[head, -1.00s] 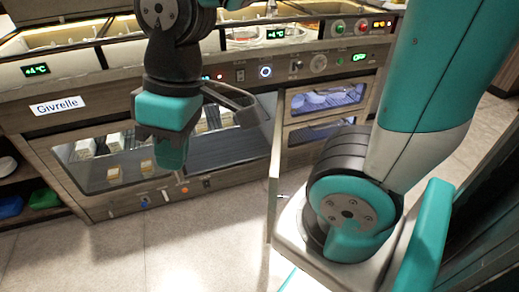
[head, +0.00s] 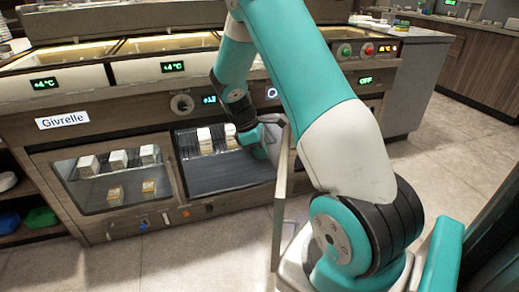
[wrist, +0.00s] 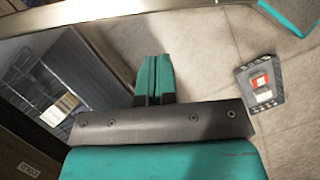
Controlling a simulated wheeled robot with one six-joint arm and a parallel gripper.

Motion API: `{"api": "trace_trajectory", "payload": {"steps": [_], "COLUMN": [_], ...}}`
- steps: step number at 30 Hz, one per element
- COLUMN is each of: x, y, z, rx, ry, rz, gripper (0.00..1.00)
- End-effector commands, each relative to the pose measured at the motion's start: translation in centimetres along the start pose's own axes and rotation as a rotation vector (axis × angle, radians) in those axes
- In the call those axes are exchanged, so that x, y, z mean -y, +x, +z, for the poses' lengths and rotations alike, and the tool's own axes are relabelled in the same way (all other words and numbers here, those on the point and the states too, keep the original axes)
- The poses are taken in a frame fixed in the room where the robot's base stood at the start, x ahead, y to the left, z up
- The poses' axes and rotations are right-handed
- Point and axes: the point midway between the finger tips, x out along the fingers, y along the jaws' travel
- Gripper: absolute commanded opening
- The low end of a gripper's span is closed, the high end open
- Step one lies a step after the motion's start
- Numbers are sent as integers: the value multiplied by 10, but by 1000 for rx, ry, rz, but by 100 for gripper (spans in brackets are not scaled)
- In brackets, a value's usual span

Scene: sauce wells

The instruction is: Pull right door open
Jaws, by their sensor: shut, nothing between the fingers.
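The right door (head: 281,200) of the Givrelle counter stands swung out and shows nearly edge-on in the head view. The compartment (head: 222,172) to its left is open, with a dark rack floor and white cartons at the back. My gripper (head: 259,150) is at the opening, beside the inner side of the door near its upper part. In the wrist view my gripper (wrist: 155,79) has its teal fingers together, with nothing between them. Whether it touches the door cannot be told. A rack with a pale carton (wrist: 64,107) shows left of the fingers.
The left door (head: 112,178) is closed, with cartons behind its glass. Shelves with a green item (head: 40,217) and a blue item (head: 9,223) are at the far left. A small grey item with a red label (wrist: 262,83) shows in the wrist view.

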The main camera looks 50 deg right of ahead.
Motion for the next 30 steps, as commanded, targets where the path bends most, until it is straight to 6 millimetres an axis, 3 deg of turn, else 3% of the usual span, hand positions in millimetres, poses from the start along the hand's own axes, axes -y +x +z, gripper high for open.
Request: {"api": "trace_trajectory", "payload": {"steps": [1,8,15,30], "x": [1,1,0,1], "y": [16,61,68,68], "z": [-1,2,32,37], "rx": [3,1,-1,-1], "ry": [1,3,3,-7], "rz": [-6,-4,0,3], "gripper": [0,0,0,0]}}
